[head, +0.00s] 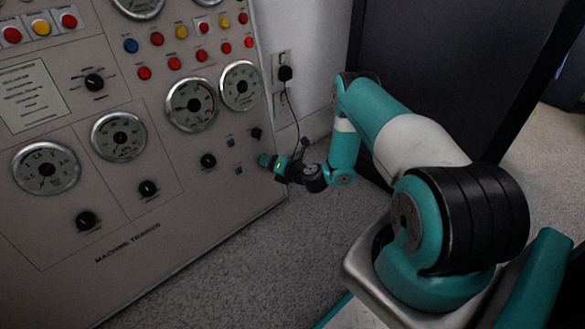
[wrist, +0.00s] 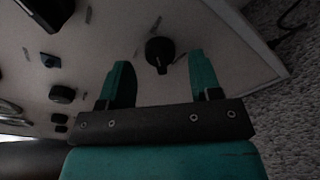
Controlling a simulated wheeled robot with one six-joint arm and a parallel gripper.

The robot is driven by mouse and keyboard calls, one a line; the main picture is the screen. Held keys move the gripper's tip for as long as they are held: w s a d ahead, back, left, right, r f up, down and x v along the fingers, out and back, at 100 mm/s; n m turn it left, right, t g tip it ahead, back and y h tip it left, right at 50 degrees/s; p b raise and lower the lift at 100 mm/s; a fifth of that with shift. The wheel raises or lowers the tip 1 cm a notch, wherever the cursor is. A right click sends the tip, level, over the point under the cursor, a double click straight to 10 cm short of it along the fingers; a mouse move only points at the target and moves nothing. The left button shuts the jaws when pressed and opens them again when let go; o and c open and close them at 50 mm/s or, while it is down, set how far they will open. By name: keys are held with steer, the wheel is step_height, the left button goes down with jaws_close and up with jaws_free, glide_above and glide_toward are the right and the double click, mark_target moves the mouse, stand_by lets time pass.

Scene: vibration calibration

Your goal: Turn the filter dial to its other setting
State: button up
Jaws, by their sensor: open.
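A black dial (wrist: 160,52) on the grey panel (wrist: 225,60) lies between my fingertips in the wrist view, with a gap on each side. Its label cannot be read, so I cannot tell if it is the filter dial. My gripper (wrist: 159,68) is open and faces the panel; no finger visibly touches the dial. In the head view my gripper (head: 266,160) is at the panel's lower right edge. A small black dial (head: 256,133) shows just above it, and another black dial (head: 208,160) is to its left.
The panel carries several round gauges (head: 191,104), coloured buttons (head: 130,45) and further black knobs (head: 147,189). A wall outlet with a black plug (head: 285,73) and hanging cord is right of the panel. A dark cabinet (head: 440,70) stands behind my arm. Grey carpet (head: 225,270) is clear below.

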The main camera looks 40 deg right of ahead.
steer(key=p+v, duration=1.5)
steer(key=shift+s+p, duration=0.3)
steer(key=shift+p, duration=0.1)
steer(key=shift+r, duration=0.1)
